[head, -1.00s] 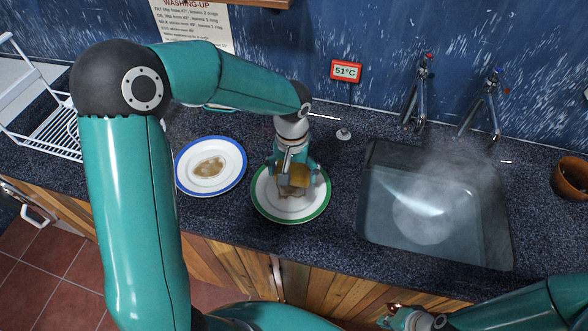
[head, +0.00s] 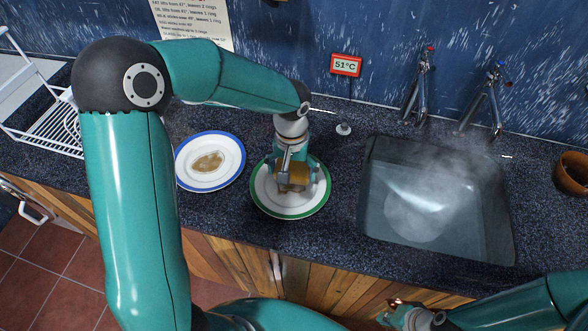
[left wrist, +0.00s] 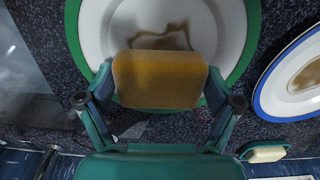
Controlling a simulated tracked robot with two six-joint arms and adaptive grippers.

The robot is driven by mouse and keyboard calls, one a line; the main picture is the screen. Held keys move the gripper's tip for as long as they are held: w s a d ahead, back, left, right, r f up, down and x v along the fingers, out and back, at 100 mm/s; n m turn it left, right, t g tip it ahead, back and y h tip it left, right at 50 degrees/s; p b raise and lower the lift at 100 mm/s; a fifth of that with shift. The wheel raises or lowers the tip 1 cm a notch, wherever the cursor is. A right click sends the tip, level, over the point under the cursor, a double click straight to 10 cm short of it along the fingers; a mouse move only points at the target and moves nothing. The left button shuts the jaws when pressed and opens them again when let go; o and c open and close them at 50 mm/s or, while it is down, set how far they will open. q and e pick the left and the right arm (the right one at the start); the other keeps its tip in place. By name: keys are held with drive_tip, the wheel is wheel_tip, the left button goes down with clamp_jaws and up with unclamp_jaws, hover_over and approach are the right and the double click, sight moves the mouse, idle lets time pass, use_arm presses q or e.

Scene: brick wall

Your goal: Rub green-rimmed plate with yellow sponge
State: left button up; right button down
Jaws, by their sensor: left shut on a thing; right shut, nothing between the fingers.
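The green-rimmed plate (head: 262,200) lies on the dark counter, left of the sink. It also shows in the left wrist view (left wrist: 92,40), with a brown smear on its white middle beside the sponge. My left gripper (head: 293,182) is over this plate, shut on the yellow sponge (left wrist: 160,78). The sponge also shows in the head view (head: 294,174), low over the plate's middle. I cannot tell for sure whether it touches the plate; it hides part of it. My right gripper (head: 395,312) is shut and empty at the bottom, in front of the counter, partly cut off.
A blue-rimmed plate (head: 183,178) with a brown smear lies just left. The steaming sink (head: 370,205) holds water and a pale round shape. Taps (head: 420,92) stand behind it, a brown pot (head: 573,173) at right, a white rack (head: 35,125) at left.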

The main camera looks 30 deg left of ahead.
sight(286, 191)
use_arm(q)
drive_tip(key=shift+f+b, duration=0.55)
drive_tip(key=shift+f, duration=0.1)
drive_tip(key=shift+s+b, duration=0.45)
drive_tip(key=shift+s, duration=0.3)
drive_tip(key=shift+s+b, duration=0.45)
drive_tip(key=shift+s, duration=0.6)
drive_tip(key=shift+f, duration=0.1)
drive_tip(key=shift+b, duration=0.3)
drive_tip(key=shift+w, duration=0.1)
